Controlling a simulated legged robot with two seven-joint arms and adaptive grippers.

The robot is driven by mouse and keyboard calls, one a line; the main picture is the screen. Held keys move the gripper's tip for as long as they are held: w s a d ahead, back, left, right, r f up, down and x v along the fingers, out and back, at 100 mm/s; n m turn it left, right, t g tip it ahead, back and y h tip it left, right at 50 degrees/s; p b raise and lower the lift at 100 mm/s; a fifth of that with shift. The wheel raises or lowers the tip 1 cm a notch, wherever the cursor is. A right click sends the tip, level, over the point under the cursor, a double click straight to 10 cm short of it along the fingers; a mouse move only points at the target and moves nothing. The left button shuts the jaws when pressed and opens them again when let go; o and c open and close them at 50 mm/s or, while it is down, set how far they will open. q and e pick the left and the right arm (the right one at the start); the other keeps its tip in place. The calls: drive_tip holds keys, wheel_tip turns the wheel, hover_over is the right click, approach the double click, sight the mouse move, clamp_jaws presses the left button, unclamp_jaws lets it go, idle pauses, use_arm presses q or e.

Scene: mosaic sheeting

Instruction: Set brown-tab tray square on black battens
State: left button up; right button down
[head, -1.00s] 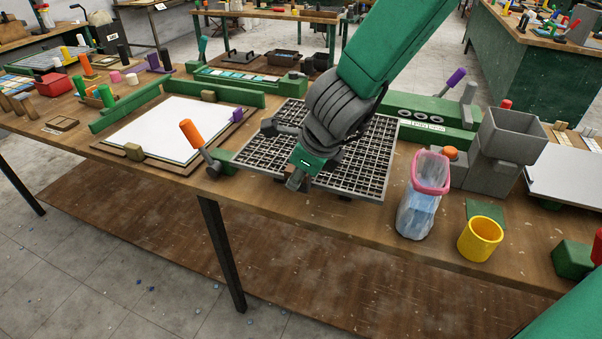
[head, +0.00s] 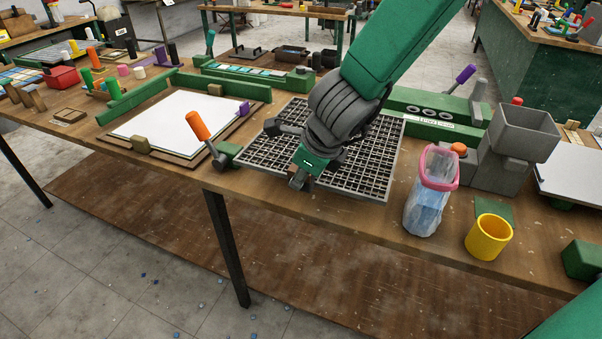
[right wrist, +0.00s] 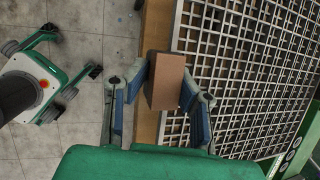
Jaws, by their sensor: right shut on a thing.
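The tray is a dark metal grid (head: 377,163) at the middle of the bench in the head view. It also fills much of the right wrist view (right wrist: 245,65). Its brown tab (right wrist: 165,82) is a block at the tray's near edge. My right gripper (head: 301,180) reaches over the tray to that edge. In the right wrist view its two fingers (right wrist: 166,78) are closed on either side of the brown tab. I cannot make out the black battens; the tray and my arm cover that area. My left gripper is not in view.
Left of the tray are an orange-handled lever (head: 199,127) and a white sheet on a board (head: 165,125). A green rail (head: 440,126) stands behind. A pink-rimmed bag holder (head: 430,195), a yellow cup (head: 489,238) and a grey hopper (head: 520,135) stand right.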

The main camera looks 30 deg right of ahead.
drive_tip(key=shift+d+f+b, duration=0.1)
drive_tip(key=shift+f+b, duration=0.3)
drive_tip(key=shift+f, duration=0.1)
drive_tip(key=shift+d, duration=0.3)
idle(0.4)
drive_tip(key=shift+f+b, duration=0.3)
drive_tip(key=shift+f, duration=0.1)
idle(0.3)
drive_tip(key=c, duration=1.3)
unclamp_jaws()
drive_tip(key=shift+o, duration=0.2)
